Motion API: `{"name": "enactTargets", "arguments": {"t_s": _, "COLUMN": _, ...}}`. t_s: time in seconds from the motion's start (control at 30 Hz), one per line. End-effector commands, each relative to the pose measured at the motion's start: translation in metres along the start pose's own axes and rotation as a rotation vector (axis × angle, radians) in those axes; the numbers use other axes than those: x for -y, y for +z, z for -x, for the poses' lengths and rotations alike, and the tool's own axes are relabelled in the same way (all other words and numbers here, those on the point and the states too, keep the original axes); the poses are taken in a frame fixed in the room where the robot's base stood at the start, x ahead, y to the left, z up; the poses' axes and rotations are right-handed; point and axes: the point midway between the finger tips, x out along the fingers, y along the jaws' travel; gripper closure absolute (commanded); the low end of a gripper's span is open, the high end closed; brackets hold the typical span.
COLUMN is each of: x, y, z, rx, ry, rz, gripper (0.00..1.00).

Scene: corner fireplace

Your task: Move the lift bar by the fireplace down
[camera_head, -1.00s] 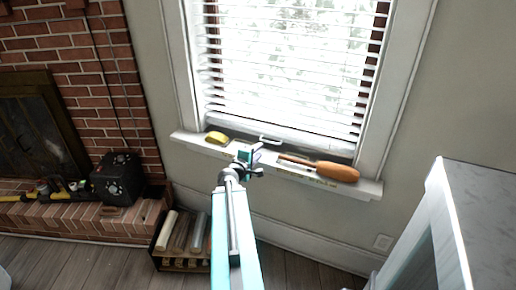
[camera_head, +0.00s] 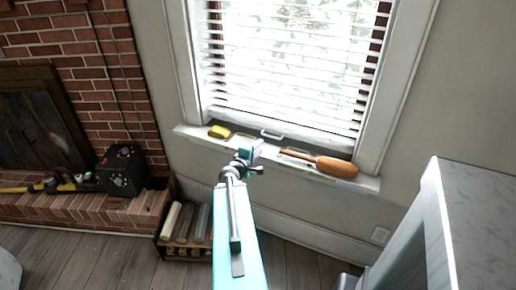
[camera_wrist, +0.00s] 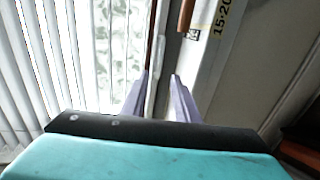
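The lift bar (camera_head: 271,134) is a small pale handle at the bottom of the blind-covered window (camera_head: 290,60), just above the sill, in the head view. My gripper (camera_head: 257,150) is in front of the sill, just below and slightly left of the bar in that picture. Whether they touch cannot be told. In the wrist view my gripper's two pale purple fingers (camera_wrist: 160,92) stand apart with a gap between them. No object is clearly held. I cannot make out the lift bar in the wrist view.
On the sill (camera_head: 368,183) lie a yellow object (camera_head: 219,132) on the left and an orange-handled tool (camera_head: 336,167) on the right. A black box (camera_head: 122,172) sits on the brick hearth. A low rack (camera_head: 187,228) stands below. A white-framed cabinet (camera_head: 480,200) is at the right.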

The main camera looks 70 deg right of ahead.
Motion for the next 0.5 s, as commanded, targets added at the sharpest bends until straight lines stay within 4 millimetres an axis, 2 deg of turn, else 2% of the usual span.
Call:
{"name": "enactTargets", "arguments": {"t_s": 0.07, "x": 0.000, "y": 0.000, "z": 0.000, "rx": 0.000, "ry": 0.000, "rz": 0.000, "gripper": 0.72}}
{"name": "enactTargets", "arguments": {"t_s": 0.23, "x": 0.004, "y": -0.003, "z": 0.002, "rx": -0.001, "ry": -0.007, "rz": -0.003, "gripper": 1.00}}
{"name": "enactTargets", "arguments": {"t_s": 0.37, "x": 0.019, "y": -0.013, "z": 0.010, "rx": -0.005, "ry": -0.035, "rz": -0.017, "gripper": 1.00}}
{"name": "enactTargets", "arguments": {"t_s": 0.5, "x": 0.051, "y": -0.033, "z": 0.027, "rx": -0.008, "ry": -0.097, "rz": -0.046, "gripper": 1.00}}
